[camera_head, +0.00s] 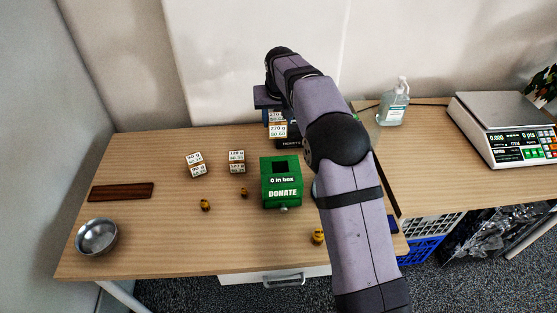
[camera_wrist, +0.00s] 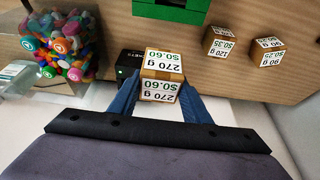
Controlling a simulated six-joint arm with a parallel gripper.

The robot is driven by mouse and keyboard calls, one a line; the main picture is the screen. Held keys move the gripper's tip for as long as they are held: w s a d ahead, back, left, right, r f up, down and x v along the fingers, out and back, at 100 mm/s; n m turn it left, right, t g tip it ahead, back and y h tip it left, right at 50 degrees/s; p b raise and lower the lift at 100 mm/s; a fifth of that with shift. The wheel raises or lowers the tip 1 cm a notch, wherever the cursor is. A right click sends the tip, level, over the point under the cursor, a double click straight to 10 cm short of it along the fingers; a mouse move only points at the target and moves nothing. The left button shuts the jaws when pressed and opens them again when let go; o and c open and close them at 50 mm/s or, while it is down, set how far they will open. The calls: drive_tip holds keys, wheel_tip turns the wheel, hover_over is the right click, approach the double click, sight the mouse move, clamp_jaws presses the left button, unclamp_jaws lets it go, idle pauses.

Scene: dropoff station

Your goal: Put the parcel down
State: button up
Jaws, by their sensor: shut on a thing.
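The parcel (camera_head: 278,131) is a small brown box with white labels reading 270 g and $0.60. It is at the back of the wooden table, behind the green donation box. In the wrist view the parcel (camera_wrist: 162,63) sits between the two blue fingers of my gripper (camera_wrist: 158,90), which is shut on it. In the head view my gripper (camera_head: 268,103) is just above and behind the parcel, partly hidden by my arm. Whether the parcel's underside touches anything is hidden.
A dark box (camera_head: 289,143) stands close by the parcel. The green DONATE box (camera_head: 282,194) reads "0 in box". Two other parcels, 120 g (camera_head: 237,162) and 90 g (camera_head: 196,165), stand to its left. A clear bin (camera_wrist: 85,15) holds colourful items. A scale (camera_head: 505,135) is right.

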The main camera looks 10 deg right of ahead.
sight(278, 130)
drive_tip(key=f, duration=0.4)
drive_tip(key=shift+w+d+f, duration=0.2)
drive_tip(key=shift+f, duration=0.2)
drive_tip(key=shift+f+p, duration=0.7)
drive_tip(key=shift+f, duration=4.4)
drive_tip(key=shift+f, duration=0.15)
drive_tip(key=o, duration=1.3)
drive_tip(key=shift+o, duration=0.2)
drive_tip(key=shift+s+r, duration=0.15)
drive_tip(key=shift+r, duration=0.3)
drive_tip(key=b+v, duration=0.1)
drive_tip(key=v, duration=1)
drive_tip(key=shift+b, duration=0.35)
